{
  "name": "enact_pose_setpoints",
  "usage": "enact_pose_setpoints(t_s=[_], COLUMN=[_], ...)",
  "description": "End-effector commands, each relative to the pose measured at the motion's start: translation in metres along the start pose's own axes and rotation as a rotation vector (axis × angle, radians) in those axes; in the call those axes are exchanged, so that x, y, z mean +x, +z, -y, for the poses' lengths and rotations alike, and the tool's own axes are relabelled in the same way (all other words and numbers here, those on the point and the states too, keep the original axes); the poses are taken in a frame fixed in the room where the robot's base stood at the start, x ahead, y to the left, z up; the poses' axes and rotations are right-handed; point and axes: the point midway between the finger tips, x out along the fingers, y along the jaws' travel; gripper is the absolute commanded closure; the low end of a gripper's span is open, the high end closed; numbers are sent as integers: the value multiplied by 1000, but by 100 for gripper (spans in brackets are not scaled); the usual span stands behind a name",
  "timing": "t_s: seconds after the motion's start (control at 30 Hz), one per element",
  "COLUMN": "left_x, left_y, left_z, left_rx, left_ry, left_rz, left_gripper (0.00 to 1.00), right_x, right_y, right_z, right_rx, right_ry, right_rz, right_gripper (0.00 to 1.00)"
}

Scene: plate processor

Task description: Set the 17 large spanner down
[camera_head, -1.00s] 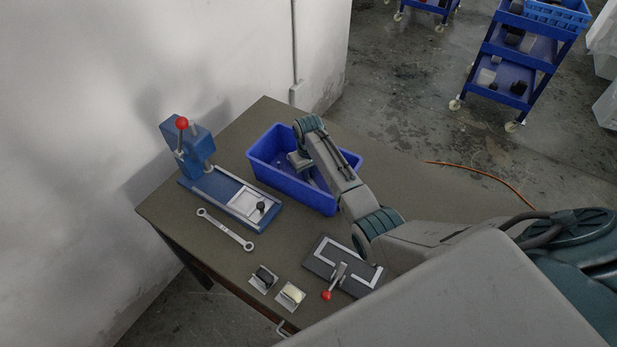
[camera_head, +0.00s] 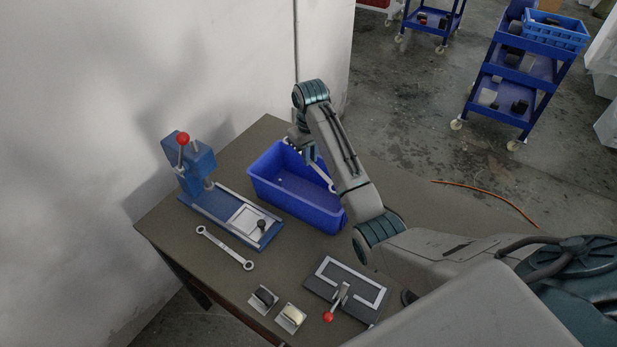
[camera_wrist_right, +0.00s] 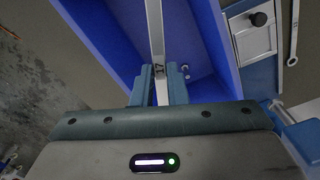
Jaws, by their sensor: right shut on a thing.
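My right gripper (camera_head: 309,157) is shut on a grey spanner (camera_wrist_right: 154,22) marked 17, over the blue bin (camera_head: 296,201). In the head view the held spanner (camera_head: 322,173) slants down to the right across the bin's opening, its upper part hidden by the gripper and arm. In the wrist view the gripper (camera_wrist_right: 158,76) grips its shaft near the mark, with the bin wall (camera_wrist_right: 222,45) behind. A second spanner (camera_head: 225,248) lies on the table (camera_head: 200,275) left of the bin. My left gripper is not in view.
A blue press (camera_head: 205,190) with a red-knobbed lever stands left of the bin. A dark plate fixture (camera_head: 348,291) with a red-knobbed handle and two small blocks (camera_head: 263,299) (camera_head: 290,318) sit near the front. Bare table lies between the bin and the fixture.

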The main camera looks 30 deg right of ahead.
Motion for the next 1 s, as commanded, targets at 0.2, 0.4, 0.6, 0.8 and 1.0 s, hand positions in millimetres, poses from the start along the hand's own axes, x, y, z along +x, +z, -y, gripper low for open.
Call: enact_pose_setpoints(t_s=[0.2,0.4,0.6,0.8,1.0], left_x=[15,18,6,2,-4], left_y=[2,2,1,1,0], left_z=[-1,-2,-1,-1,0], left_rx=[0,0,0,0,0], left_ry=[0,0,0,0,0], left_rz=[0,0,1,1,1], left_gripper=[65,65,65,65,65], right_x=[28,43,76,100,128], right_y=[-12,-18,-18,-19,-18], right_z=[1,1,1,1,1], right_rx=[-243,-393,-414,-412,-412], right_ry=[-2,-2,-2,-1,-2], right_rz=[2,2,4,2,4], right_gripper=[100,100,100,100,100])
